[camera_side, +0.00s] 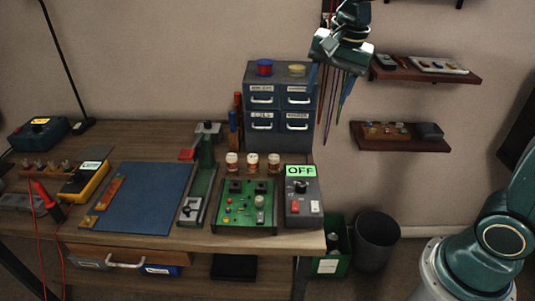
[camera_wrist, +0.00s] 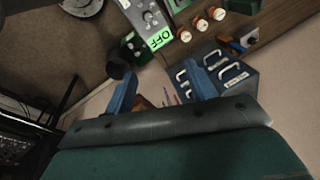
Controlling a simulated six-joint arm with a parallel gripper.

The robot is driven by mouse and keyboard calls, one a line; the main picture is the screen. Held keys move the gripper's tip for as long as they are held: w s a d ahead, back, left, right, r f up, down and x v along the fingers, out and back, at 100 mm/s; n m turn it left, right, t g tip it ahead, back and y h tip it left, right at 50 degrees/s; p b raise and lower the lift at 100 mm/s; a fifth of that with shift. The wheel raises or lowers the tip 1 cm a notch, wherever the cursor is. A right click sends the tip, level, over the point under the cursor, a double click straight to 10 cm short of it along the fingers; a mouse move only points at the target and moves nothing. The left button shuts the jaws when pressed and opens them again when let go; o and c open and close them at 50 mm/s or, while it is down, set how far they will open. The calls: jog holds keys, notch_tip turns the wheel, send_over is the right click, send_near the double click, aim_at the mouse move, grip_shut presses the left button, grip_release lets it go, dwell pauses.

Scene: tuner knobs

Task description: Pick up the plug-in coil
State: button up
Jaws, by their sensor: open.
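Three small coils with white tops and copper-orange bodies stand in a row on the bench, behind the green circuit board: a left coil (camera_side: 232,162), a middle coil (camera_side: 253,162) and a right coil (camera_side: 274,162). I cannot tell which one is the plug-in coil. They also show near the top of the wrist view, the middle one at its centre (camera_wrist: 201,25). My gripper (camera_side: 331,82) is high above and to the right of them, apart from everything on the bench. Its two blue fingers are spread and empty in the wrist view (camera_wrist: 160,72).
A grey drawer cabinet (camera_side: 280,106) stands behind the coils. Coloured leads (camera_side: 328,110) hang below my gripper. In front are the green circuit board (camera_side: 247,203) and a grey box with an OFF display (camera_side: 303,206). Wall shelves (camera_side: 425,72) are at the right.

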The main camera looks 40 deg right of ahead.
jog(key=w+f+m+g, duration=0.2)
jog(key=w+f+m, duration=0.5)
jog(key=w, duration=0.4)
jog(key=m, duration=0.5)
send_over(274, 157)
notch_tip(274, 157, down, 9)
jog(key=shift+d+g, duration=0.2)
jog(key=shift+g, duration=0.2)
jog(key=shift+f, duration=0.1)
jog(key=shift+f, duration=4.2)
jog(key=shift+a+f, duration=0.1)
jog(key=shift+f, duration=2.5)
